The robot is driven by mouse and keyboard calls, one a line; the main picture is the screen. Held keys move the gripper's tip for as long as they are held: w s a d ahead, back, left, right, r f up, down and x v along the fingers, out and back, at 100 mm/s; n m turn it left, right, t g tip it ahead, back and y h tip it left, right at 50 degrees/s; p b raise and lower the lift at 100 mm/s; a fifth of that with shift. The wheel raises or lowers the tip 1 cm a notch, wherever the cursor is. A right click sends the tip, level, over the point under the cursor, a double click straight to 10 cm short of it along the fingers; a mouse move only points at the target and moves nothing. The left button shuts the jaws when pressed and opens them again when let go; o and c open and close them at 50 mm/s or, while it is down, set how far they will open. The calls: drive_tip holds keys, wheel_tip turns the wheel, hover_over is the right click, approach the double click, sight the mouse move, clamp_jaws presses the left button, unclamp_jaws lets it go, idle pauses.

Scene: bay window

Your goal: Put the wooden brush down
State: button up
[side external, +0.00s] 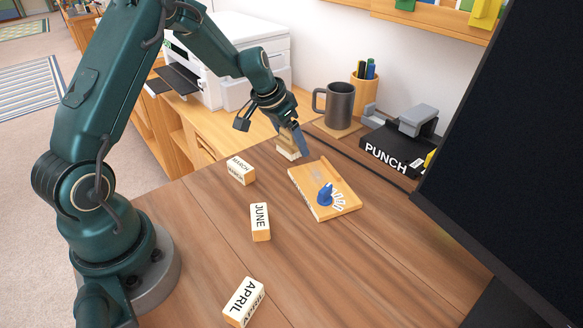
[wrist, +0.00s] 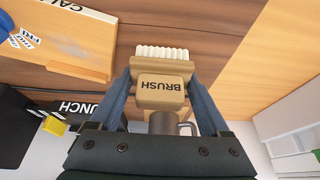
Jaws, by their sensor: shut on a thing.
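The wooden brush (wrist: 162,90) is tan, with the word BRUSH on it and a strip of white bristles. My gripper (wrist: 163,88) is shut on it, with one blue-grey finger on each side. In the side external view the brush (side external: 287,146) is at the far edge of the brown desk (side external: 200,225), partly hidden behind my gripper (side external: 295,142). Its bristles point down toward the desk. I cannot tell whether they touch the surface.
A wooden calendar board (side external: 315,186) lies right of the brush. Blocks marked MARCH (side external: 241,170), JUNE (side external: 260,222) and APRIL (side external: 243,301) are spread on the desk. A dark mug (side external: 340,104), a black punch box (side external: 388,152) and a monitor (side external: 510,130) stand behind and right.

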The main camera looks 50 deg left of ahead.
drive_tip(key=shift+f, duration=0.45)
drive_tip(key=o, duration=1)
drive_tip(key=shift+f, duration=0.1)
